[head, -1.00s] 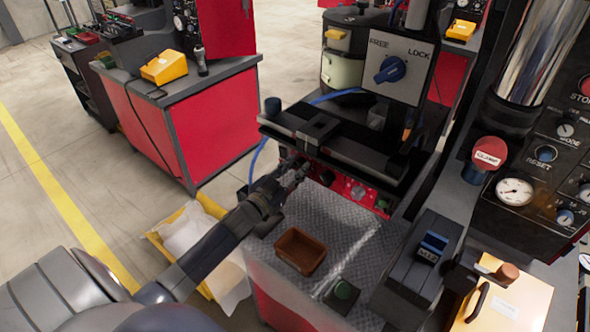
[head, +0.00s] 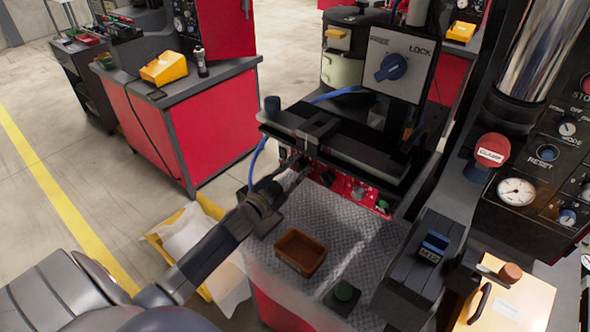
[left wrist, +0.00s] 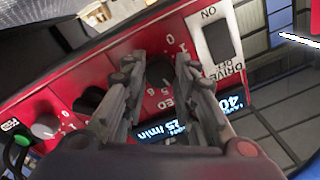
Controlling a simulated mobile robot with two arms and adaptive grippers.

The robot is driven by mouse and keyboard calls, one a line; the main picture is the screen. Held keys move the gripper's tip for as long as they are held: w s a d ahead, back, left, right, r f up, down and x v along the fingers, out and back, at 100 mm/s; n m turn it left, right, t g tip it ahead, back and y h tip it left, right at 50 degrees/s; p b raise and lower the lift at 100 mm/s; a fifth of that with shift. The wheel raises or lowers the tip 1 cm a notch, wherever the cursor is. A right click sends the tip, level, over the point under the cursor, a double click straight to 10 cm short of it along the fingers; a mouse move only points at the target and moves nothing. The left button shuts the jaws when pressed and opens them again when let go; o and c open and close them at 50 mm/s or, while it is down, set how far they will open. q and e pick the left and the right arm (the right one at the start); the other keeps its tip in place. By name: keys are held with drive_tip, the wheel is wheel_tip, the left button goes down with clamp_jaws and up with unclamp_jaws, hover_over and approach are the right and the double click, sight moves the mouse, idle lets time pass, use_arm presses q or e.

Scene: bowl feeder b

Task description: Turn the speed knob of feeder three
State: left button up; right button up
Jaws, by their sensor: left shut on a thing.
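A red control panel (head: 345,184) sits low on the front of the machine with the black slide on top. My left gripper (head: 293,170) reaches the left end of this panel. In the left wrist view, the black speed knob (left wrist: 160,71) is on the red panel beside partly covered "SPEED" lettering and a number scale. My left gripper (left wrist: 157,66) has its fingers on either side of this knob and is shut on it. A lit display (left wrist: 190,130) below reads "25 /min" and "40", partly covered by the fingers. My right gripper is in neither view.
In the left wrist view, a drive rocker switch (left wrist: 217,40) is right of the knob; another black knob (left wrist: 88,100), a grey knob (left wrist: 45,127) and a green button (left wrist: 19,141) are left. A brown tray (head: 300,251) stands on the metal plate below the panel.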

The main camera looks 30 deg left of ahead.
use_arm(q)
drive_tip(key=o, duration=1.1)
drive_tip(key=s, duration=1.2)
drive_tip(key=shift+a+f, duration=0.15)
drive_tip(key=shift+a, duration=0.05)
drive_tip(key=shift+f, duration=0.1)
